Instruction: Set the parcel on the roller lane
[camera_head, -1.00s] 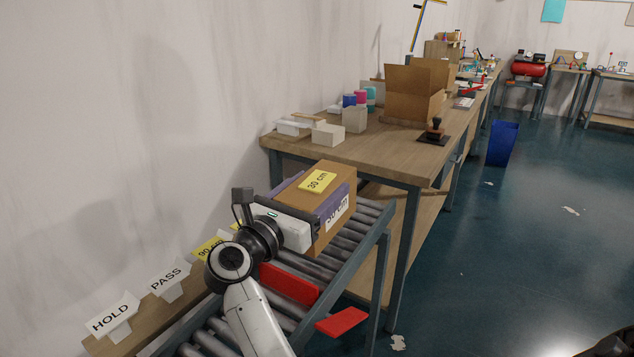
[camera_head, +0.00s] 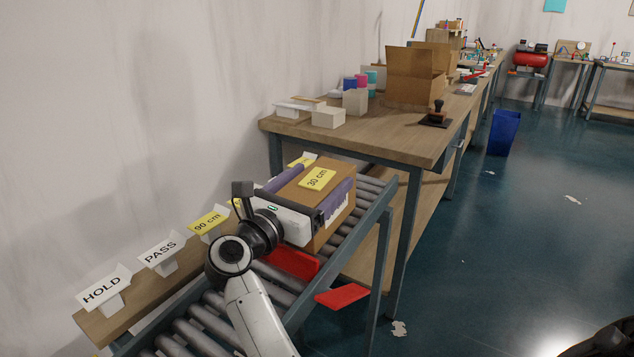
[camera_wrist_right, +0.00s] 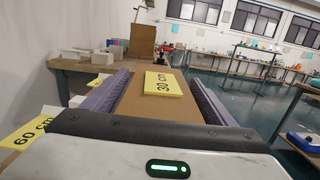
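The parcel (camera_head: 312,190) is a brown cardboard box with a yellow "30 cm" card on its top. It sits low over the far part of the roller lane (camera_head: 205,320) and looks to rest on the rollers; its underside is hidden. My right gripper (camera_head: 325,180) has one purple-padded finger along each long side of the parcel, near its top edges. In the right wrist view the parcel's top (camera_wrist_right: 150,108) lies between the two spread fingers. The fingers look open around it, though any gap at its sides is hard to see. My left gripper is not in view.
Signs "HOLD" (camera_head: 103,290), "PASS" (camera_head: 162,252) and "90 cm" (camera_head: 207,222) stand on a ledge left of the lane. Red plates (camera_head: 342,296) are at the lane's right side. A wooden bench (camera_head: 385,142) with boxes stands beyond. Floor at the right is open.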

